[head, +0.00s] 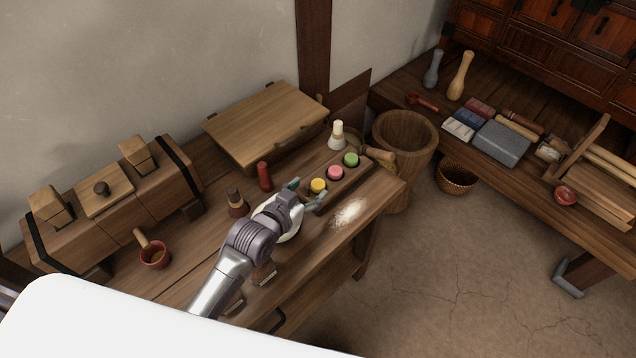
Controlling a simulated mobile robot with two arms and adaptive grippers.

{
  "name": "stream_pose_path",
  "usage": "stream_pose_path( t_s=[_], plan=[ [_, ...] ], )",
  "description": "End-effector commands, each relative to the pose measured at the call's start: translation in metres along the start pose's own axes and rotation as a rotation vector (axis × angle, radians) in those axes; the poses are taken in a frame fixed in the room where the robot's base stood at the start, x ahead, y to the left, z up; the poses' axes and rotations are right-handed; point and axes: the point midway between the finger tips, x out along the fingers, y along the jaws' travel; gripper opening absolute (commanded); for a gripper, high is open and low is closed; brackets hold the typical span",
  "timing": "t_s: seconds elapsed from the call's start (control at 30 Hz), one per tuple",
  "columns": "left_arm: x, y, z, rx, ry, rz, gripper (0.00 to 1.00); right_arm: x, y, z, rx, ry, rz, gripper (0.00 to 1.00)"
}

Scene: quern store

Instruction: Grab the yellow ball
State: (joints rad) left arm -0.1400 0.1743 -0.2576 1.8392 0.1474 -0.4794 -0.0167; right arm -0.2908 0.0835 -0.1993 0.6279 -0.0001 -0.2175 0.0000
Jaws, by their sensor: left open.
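The yellow ball (318,185) sits at the near left end of a dark wooden holder (363,172) on the wooden table. A pink ball (335,173) and a green ball (351,160) sit in the same row beyond it. My left gripper (307,194) is open, its fingers close to the yellow ball. I cannot tell whether a finger touches the ball. My left wrist hides part of a white round dish (290,232) on the table. My right gripper is out of view.
A red bottle (264,176) and a brown brush (237,203) stand left of the gripper. A white-topped brush (337,135) stands behind the holder. White powder (348,213) lies at the table's front. A wooden tub (405,137) stands to the right.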

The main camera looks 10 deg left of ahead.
Motion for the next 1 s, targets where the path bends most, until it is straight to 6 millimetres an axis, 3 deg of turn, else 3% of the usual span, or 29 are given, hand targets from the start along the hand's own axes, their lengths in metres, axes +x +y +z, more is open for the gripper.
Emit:
stream_pose_path(
  t_s=[0.2, 0.5, 0.8, 1.0],
  plan=[
    [0.031, 0.003, 0.0, 0.0, 0.001, 0.0, 0.64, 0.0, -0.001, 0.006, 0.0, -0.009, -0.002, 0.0],
    [0.036, 0.003, 0.001, 0.001, 0.0, 0.0, 0.64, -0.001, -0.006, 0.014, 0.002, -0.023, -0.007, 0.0],
    [0.036, 0.003, 0.001, 0.001, 0.0, 0.0, 0.16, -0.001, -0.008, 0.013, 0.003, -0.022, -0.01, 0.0],
    [0.036, 0.003, 0.001, 0.001, 0.0, 0.0, 0.15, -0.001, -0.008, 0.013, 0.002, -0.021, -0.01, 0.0]
  ],
)
